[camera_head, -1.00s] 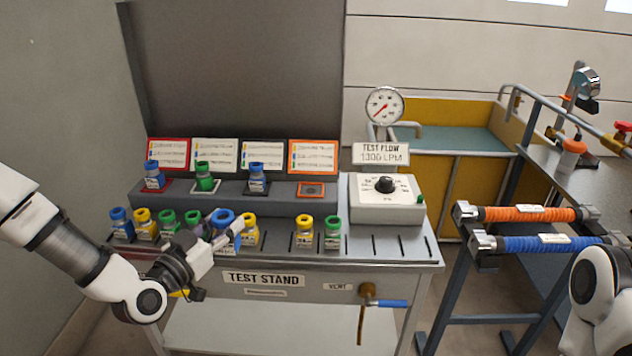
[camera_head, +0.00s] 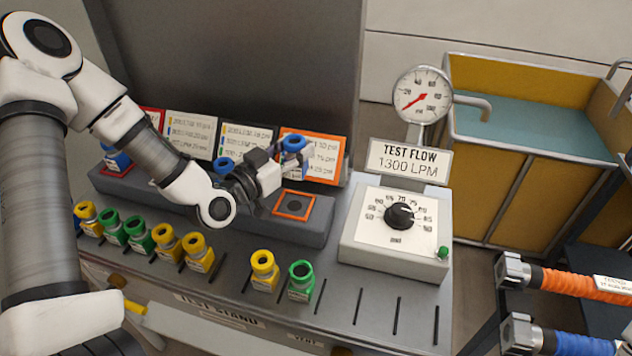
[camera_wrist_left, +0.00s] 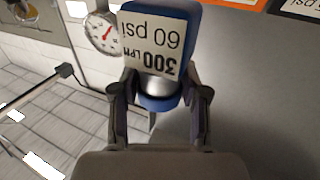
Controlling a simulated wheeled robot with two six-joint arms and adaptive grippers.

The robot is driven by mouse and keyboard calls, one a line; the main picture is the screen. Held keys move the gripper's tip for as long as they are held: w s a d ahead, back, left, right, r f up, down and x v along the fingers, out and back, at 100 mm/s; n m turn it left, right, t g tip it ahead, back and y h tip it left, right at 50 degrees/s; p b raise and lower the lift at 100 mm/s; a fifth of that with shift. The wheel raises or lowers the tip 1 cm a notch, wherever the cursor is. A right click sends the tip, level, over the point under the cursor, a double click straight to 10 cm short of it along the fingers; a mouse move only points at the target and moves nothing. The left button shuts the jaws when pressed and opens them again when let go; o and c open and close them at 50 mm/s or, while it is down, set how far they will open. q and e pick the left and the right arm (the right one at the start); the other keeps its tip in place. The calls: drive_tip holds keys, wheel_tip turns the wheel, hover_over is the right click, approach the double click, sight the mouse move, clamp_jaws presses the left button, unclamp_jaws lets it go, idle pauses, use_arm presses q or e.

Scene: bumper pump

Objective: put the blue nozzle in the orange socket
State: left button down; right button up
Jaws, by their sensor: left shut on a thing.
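The blue nozzle (camera_head: 293,144) is held in my left gripper (camera_head: 288,160), in the air above and a little behind the orange socket in the head view. In the left wrist view the nozzle (camera_wrist_left: 158,98) sits between the two fingers, its white label upside down and reading 300 LPM, 60 psi. The orange socket (camera_head: 294,206) is an orange-rimmed square with a dark middle on the grey raised block. It looks empty, and the nozzle is apart from it. My right gripper is out of view.
Another blue nozzle (camera_head: 117,160) stands at the raised block's left end; one more (camera_head: 224,164) shows behind my wrist. Several yellow and green nozzles line the front rack. The white dial box (camera_head: 396,228) and pressure gauge (camera_head: 422,92) stand right of the socket.

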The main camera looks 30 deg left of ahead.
sight(290, 178)
use_arm(q)
drive_tip(key=f, duration=0.1)
drive_tip(key=s+f, duration=0.1)
drive_tip(key=f, duration=0.1)
drive_tip(key=shift+s+a+f+b, duration=0.1)
drive_tip(key=shift+s+f+b, duration=0.2)
drive_tip(key=shift+s+f, duration=0.1)
drive_tip(key=f, duration=0.3)
drive_tip(key=w+f, duration=0.1)
drive_tip(key=f, duration=0.1)
drive_tip(key=shift+f+b, duration=0.1)
drive_tip(key=shift+b, duration=0.25)
drive_tip(key=shift+s, duration=0.25)
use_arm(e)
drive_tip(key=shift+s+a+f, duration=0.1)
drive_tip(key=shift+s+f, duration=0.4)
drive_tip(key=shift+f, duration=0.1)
use_arm(q)
drive_tip(key=c, duration=1)
unclamp_jaws()
drive_tip(key=o, duration=0.4)
drive_tip(key=shift+w, duration=0.1)
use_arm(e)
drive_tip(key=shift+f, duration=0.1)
